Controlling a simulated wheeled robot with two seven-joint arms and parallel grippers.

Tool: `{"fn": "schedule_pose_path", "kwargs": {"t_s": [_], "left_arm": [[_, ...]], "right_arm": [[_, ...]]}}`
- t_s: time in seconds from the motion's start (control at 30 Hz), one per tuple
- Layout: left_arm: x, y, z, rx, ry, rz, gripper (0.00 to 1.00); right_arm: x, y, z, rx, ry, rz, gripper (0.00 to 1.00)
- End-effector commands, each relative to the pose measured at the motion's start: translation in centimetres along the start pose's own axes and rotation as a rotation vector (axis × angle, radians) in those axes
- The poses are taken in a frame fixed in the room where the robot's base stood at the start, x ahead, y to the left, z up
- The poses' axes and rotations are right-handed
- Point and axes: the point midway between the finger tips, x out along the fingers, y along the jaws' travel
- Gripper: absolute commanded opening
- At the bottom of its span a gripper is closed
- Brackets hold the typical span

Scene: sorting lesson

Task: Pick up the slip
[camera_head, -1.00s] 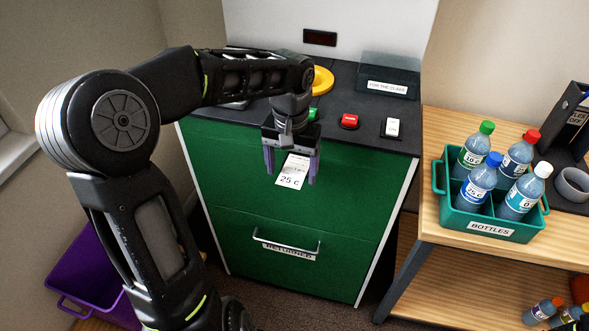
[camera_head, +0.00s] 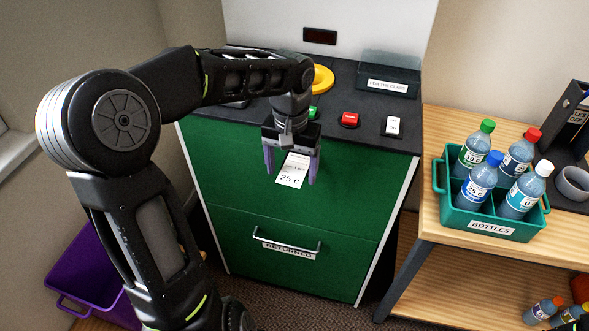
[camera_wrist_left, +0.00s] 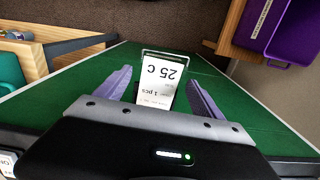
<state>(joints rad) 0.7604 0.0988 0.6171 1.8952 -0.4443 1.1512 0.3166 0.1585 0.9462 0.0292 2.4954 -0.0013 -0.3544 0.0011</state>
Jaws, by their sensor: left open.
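The white slip (camera_head: 291,173), printed "25 C", hangs out at the front of the green machine (camera_head: 340,206), below its dark top. My left gripper (camera_head: 291,178) is open, with its purple fingers on either side of the slip. In the left wrist view the slip (camera_wrist_left: 158,82) stands between the two spread fingers of my left gripper (camera_wrist_left: 164,88), with gaps on both sides. The slip's upper end is hidden by the gripper body. My right gripper is not in view.
Red (camera_head: 349,119) and white (camera_head: 393,126) buttons sit on the machine top. A "RETURNED" drawer handle (camera_head: 287,247) sticks out below. A teal bottle crate (camera_head: 440,181) stands on the wooden shelf (camera_head: 437,126) at right. A purple bin (camera_head: 84,262) is at lower left.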

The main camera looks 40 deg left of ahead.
Motion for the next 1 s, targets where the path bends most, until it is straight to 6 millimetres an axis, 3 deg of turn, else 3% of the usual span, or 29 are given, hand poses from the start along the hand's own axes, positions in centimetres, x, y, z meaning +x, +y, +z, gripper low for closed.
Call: {"fn": "schedule_pose_path", "kwargs": {"t_s": [0.27,0.83,1.0], "left_arm": [[0.03,0.01,0.0,0.0,0.0,0.0,0.78],[0.02,0.02,0.0,0.0,0.0,0.0,0.33],[0.02,0.02,0.0,0.0,0.0,0.0,0.32]], "right_arm": [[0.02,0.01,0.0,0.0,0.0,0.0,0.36],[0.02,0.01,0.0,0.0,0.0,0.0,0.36],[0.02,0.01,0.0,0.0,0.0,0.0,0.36]]}}
